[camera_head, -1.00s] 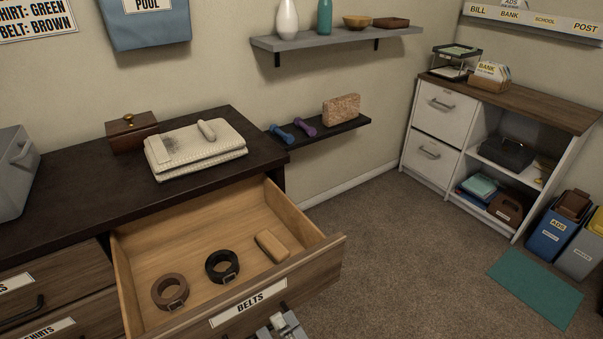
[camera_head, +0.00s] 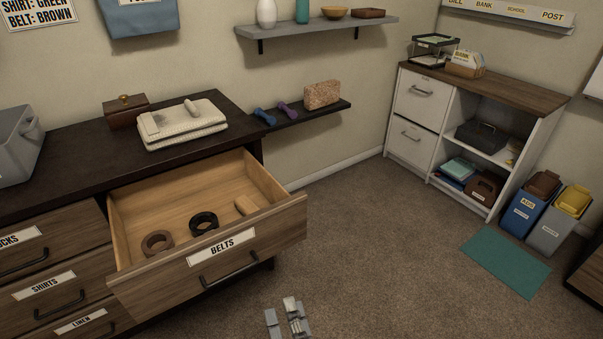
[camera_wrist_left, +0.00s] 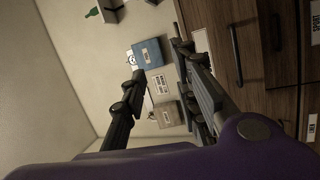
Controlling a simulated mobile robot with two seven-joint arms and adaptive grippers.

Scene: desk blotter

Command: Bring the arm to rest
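My left gripper (camera_head: 286,319) shows at the bottom edge of the head view, in front of the open belts drawer (camera_head: 163,263) and apart from it. In the left wrist view my left gripper (camera_wrist_left: 165,95) has its two dark fingers spread apart with nothing held between them. The rest of the left arm is mostly out of the head view. My right gripper is in neither view.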

